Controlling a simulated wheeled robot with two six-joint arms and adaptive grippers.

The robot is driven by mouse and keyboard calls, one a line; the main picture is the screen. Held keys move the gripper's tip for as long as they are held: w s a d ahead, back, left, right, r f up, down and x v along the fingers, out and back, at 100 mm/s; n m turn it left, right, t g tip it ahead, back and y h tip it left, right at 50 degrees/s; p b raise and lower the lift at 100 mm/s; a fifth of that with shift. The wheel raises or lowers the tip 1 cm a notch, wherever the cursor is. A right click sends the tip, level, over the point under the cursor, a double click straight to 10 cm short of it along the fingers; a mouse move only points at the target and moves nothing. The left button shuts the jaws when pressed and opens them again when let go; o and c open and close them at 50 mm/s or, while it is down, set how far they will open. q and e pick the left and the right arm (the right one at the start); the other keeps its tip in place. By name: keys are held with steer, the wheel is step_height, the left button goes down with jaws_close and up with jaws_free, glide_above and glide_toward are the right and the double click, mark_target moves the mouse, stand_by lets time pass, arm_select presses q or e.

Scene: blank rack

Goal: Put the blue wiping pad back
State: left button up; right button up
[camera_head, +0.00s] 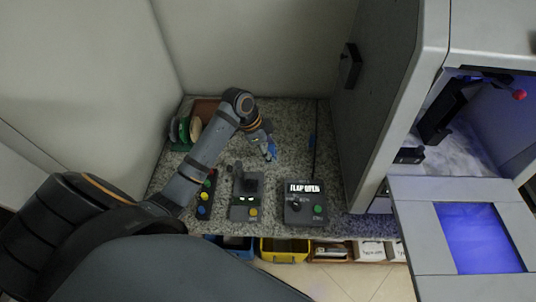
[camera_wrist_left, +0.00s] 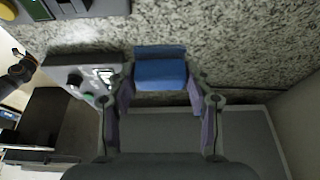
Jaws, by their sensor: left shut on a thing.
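The blue wiping pad (camera_head: 272,148) is in my left gripper (camera_head: 267,153), over the speckled counter in the head view. In the left wrist view the blue pad (camera_wrist_left: 160,75) sits between the two fingers of the left gripper (camera_wrist_left: 162,88), which is shut on it. The counter fills the background behind it, and I cannot tell whether the pad touches it. A rack (camera_head: 181,147) with green and tan discs stands at the counter's back left, partly hidden by my left arm. My right gripper is not in view.
Control boxes stand along the counter's front: one with a lit "FLAP OPEN" display (camera_head: 305,203), a grey one (camera_head: 246,192) and one with coloured buttons (camera_head: 204,197). A tall grey cabinet (camera_head: 385,100) stands right, its blue-windowed flap (camera_head: 425,240) open.

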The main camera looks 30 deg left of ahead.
mark_target(269, 149)
arm_select(q)
steer(key=shift+w+a+f, duration=0.25)
steer(key=shift+w+f, duration=0.05)
steer(key=shift+f, duration=0.2)
steer(key=shift+w+a+f, duration=0.25)
steer(key=shift+w+f, duration=0.05)
steer(key=shift+f, duration=0.15)
steer(key=shift+w+a+f, duration=0.15)
steer(key=shift+a+f, duration=0.05)
steer(key=shift+f, duration=0.1)
step_height(269, 149, down, 2)
steer(key=shift+f+p, duration=0.2)
steer(key=shift+p, duration=0.2)
steer(key=shift+f, duration=0.4)
steer(key=shift+a+f, duration=0.1)
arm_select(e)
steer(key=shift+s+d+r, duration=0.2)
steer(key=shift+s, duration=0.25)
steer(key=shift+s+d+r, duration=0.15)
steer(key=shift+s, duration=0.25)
arm_select(q)
steer(key=shift+f, duration=0.1)
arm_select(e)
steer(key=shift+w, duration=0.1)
arm_select(q)
steer(key=o, duration=1.1)
steer(key=shift+o, duration=0.2)
